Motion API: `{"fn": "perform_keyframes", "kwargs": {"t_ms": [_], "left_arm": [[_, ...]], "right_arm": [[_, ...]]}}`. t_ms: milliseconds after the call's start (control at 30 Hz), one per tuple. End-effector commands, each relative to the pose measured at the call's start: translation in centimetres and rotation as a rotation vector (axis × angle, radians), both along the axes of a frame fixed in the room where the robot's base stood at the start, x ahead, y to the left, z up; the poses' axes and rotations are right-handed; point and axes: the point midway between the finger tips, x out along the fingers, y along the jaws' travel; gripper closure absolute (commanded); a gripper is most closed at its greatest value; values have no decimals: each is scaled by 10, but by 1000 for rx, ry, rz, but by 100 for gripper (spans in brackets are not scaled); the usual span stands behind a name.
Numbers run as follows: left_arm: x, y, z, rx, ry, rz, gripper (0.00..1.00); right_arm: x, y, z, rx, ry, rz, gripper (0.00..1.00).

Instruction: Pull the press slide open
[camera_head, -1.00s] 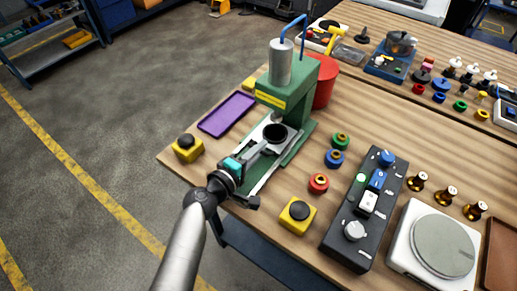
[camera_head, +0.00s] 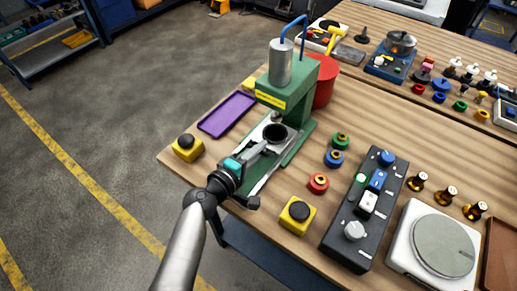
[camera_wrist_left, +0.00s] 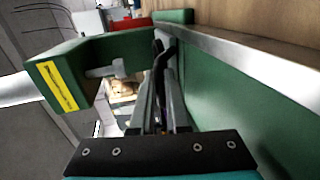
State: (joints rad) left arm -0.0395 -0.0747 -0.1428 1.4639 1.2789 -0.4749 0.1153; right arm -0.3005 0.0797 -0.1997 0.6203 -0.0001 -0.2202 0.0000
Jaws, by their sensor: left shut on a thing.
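The green press (camera_head: 292,95) stands near the table's far left edge, with a grey cylinder (camera_head: 281,62) on top and a yellow label on its head. Its silver slide (camera_head: 291,137), with a dark round nest (camera_head: 274,132), lies low in the green base, in front of the column and partly under the head. My left gripper (camera_head: 262,148) reaches in from the front, low over the base, with its fingers at the front of the slide. In the left wrist view the fingers (camera_wrist_left: 160,112) are close together beside the green base; what they grip is mostly hidden. My right gripper is out of view.
A purple tray (camera_head: 227,114) lies left of the press, and a red bin (camera_head: 325,82) stands behind it. Yellow button boxes (camera_head: 188,148) (camera_head: 297,215) flank the arm. Coloured rings (camera_head: 318,183), a black control box (camera_head: 365,210) and a scale (camera_head: 437,250) are to the right.

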Motion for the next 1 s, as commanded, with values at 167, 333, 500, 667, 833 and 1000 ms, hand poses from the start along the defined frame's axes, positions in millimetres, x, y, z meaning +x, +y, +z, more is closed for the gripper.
{"fn": "perform_keyframes", "kwargs": {"t_ms": [167, 333, 500, 667, 833, 1000], "left_arm": [[0, 1, 0, 0, -1, 1, 100], [0, 1, 0, 0, -1, 1, 100], [0, 1, 0, 0, -1, 2, 100], [-8, 8, -1, 3, 0, 3, 100], [-35, 28, -3, 5, 1, 4, 100], [-63, 49, -3, 7, 1, 4, 100]], "right_arm": [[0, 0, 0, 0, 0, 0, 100], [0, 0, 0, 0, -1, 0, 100], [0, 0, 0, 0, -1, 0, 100], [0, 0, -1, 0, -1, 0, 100], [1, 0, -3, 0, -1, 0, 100], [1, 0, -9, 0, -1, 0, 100]]}}
